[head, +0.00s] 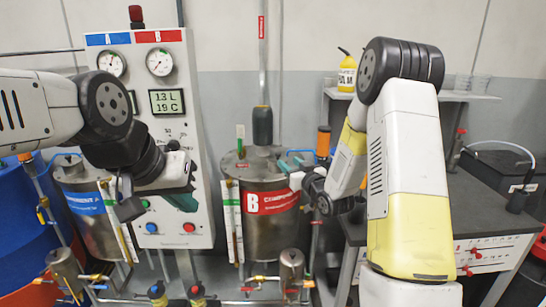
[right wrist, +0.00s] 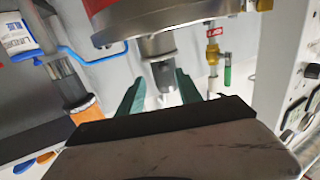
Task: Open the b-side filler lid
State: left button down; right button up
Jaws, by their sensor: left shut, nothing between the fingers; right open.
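The B tank (head: 270,225) is a steel drum with a red "B" label, right of the control panel in the head view. Its flanged lid also shows in the right wrist view (right wrist: 180,28), which looks upside down. A short grey cylinder (right wrist: 160,65) stands out from this lid; I cannot tell for sure that it is the filler lid. My right gripper (right wrist: 161,82) is open, its green fingers on either side of this cylinder in the picture; contact is unclear. In the head view it (head: 288,163) is at the tank's right rim, partly hidden. My left gripper (head: 183,201) is shut and empty before the panel.
The control panel (head: 160,100) with gauges stands left of the B tank. An orange-capped cylinder (head: 323,141) and blue pipe are close to the right gripper. A dark bench (head: 470,205) is at right. Pipes and valves run low in front of the tanks.

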aim_at(274, 156)
jog(key=x, duration=1.2)
jog(key=shift+s+a+f, duration=0.1)
jog(key=shift+a, duration=0.15)
jog(key=shift+c, duration=0.4)
grip_shut()
dwell(0.7)
